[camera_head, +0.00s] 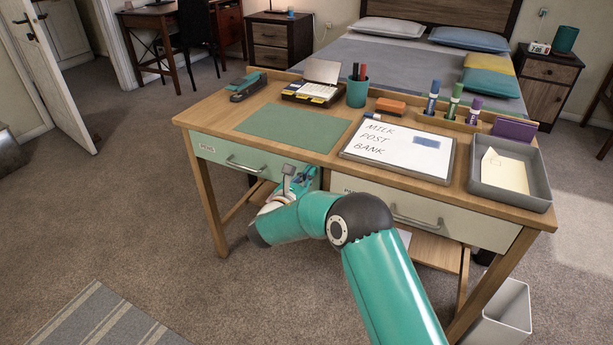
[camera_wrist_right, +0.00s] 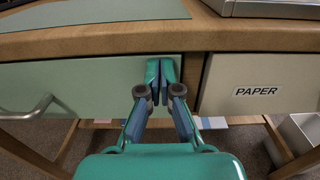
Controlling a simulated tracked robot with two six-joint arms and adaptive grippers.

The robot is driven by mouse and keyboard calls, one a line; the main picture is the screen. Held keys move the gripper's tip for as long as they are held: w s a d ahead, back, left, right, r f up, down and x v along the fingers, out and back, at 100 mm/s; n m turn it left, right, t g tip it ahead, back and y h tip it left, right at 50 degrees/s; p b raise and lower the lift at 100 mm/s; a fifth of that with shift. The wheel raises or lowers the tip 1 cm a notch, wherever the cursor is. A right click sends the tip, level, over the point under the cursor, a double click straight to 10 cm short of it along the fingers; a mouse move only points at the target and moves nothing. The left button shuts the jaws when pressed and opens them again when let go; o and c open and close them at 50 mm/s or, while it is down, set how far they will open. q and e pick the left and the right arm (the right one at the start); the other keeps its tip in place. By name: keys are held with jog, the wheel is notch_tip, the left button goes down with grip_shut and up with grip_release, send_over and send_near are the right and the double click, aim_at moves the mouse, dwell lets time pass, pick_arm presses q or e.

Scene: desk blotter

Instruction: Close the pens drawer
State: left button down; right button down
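The pens drawer (camera_head: 222,155) has a pale green front with a PENS label and a bar handle (camera_head: 244,166), at the desk's left. Its front sits under the desktop edge, and I see no clear gap there. My right gripper (camera_head: 308,173) is at the right end of this front, right of the handle. In the right wrist view the gripper (camera_wrist_right: 160,74) has its fingertips together, against or very near the drawer front (camera_wrist_right: 100,88), with nothing between them. Whether they touch it I cannot tell. My left gripper is out of view.
The paper drawer (camera_wrist_right: 245,88), with a cream front, is to the right and looks shut. The desktop holds a green blotter (camera_head: 290,128), a whiteboard (camera_head: 400,146) and a grey tray (camera_head: 540,180). A white bin (camera_head: 505,315) stands at the right.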

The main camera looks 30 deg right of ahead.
jog(key=v, duration=1.4)
jog(key=s+d+f+m+g+y, duration=0.15)
jog(key=s+f+g+y, duration=0.3)
jog(key=s+f, duration=0.6)
jog(key=s+d+f+m+g+y, duration=0.1)
jog(key=s+f+m+g+y, duration=0.2)
jog(key=s+f+g, duration=0.7)
jog(key=s+a+f+m+t+y, duration=0.2)
jog(key=s+a+f+m+y, duration=0.35)
jog(key=m, duration=0.55)
jog(key=s+a+f+m+t+y, duration=0.2)
jog(key=s+a+f+m+y, duration=0.3)
jog(key=m, duration=0.6)
notch_tip(320, 180, up, 26)
jog(key=m+p, duration=0.1)
jog(key=p, duration=2.4)
jog(key=shift+a, duration=0.15)
